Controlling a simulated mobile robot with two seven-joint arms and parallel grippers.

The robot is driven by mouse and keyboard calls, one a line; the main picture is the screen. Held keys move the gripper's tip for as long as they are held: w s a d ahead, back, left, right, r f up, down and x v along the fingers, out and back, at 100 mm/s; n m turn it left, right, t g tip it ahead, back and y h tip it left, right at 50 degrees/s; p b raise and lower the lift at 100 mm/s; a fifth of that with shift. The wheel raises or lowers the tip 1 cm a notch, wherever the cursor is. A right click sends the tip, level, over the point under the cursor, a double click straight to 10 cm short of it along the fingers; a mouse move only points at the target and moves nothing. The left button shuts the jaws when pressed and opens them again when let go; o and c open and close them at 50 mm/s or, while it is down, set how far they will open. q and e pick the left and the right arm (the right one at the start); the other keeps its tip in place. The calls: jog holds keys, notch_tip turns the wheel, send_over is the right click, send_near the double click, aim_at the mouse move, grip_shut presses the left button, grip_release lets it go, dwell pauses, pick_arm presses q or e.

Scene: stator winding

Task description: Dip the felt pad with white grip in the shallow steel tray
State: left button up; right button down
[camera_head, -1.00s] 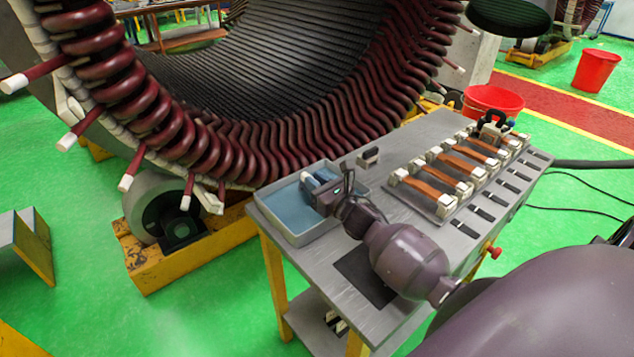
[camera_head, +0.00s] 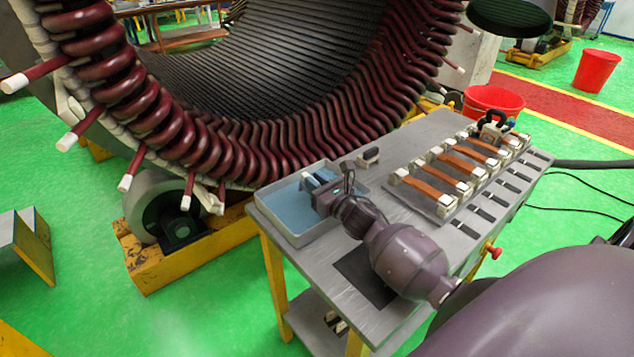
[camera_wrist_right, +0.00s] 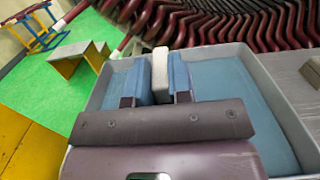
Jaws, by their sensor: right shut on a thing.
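The shallow steel tray (camera_head: 296,235) stands on the near left corner of the grey work table and holds blue liquid. It also shows in the right wrist view (camera_wrist_right: 290,118). My right gripper (camera_head: 314,181) is over the tray. In the right wrist view my right gripper (camera_wrist_right: 160,80) is shut on the white grip of the felt pad (camera_wrist_right: 160,70), which sits between its two blue fingers. The pad's lower part is hidden, so I cannot tell whether it touches the liquid. My left gripper is not in view.
A rack with copper bars (camera_head: 455,168) stands on the table (camera_head: 395,150) to the right of the tray. The large stator with dark red coils (camera_head: 290,150) rises close behind the table.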

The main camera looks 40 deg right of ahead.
jog(key=shift+a+f+g+p, duration=0.1)
jog(key=shift+g+p, duration=0.3)
jog(key=shift+p, duration=1.25)
notch_tip(320, 180, up, 3)
jog(key=shift+f+p, duration=0.2)
jog(key=shift+p, duration=0.75)
notch_tip(320, 180, up, 2)
jog(key=shift+w+r, duration=0.1)
jog(key=shift+r, duration=1.7)
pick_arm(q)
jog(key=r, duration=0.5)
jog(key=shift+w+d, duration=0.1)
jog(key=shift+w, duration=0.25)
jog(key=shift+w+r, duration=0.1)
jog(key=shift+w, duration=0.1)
